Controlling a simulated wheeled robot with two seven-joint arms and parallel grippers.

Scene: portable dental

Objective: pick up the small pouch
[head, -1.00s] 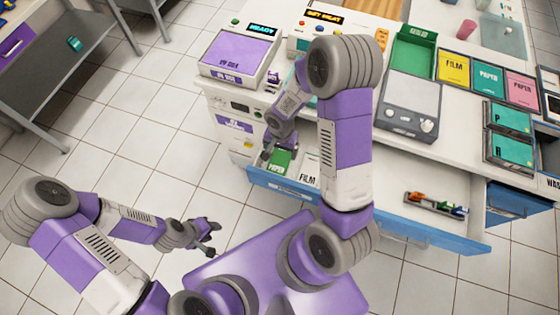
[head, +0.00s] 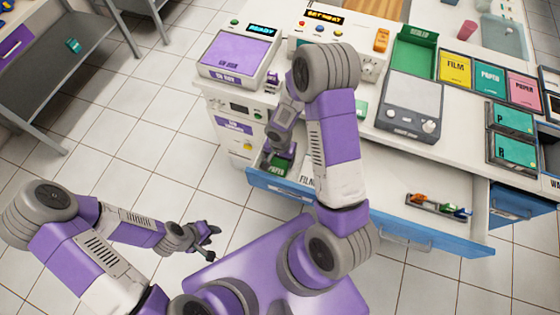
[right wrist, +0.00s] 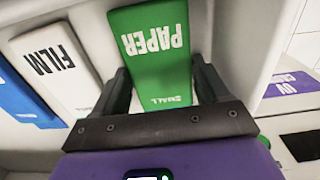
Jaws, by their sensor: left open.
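The small pouch is a green flat packet (head: 277,171) marked PAPER SMALL, in the left end of the open blue-fronted drawer (head: 375,226). It fills the middle of the right wrist view (right wrist: 155,50). My right gripper (head: 279,157) is down at the pouch, with its fingers (right wrist: 162,72) apart along the pouch's two side edges. I cannot tell whether they press on it. The pouch's lower end is hidden behind the gripper body. My left gripper (head: 209,240) is open and empty over the floor, away from the drawer.
A white FILM pouch (right wrist: 58,68) and a blue packet (right wrist: 22,98) lie beside the green pouch in the drawer. The drawer wall is close on its other side. A tray with coloured items (head: 438,206) lies further right in the drawer. The counter stands above.

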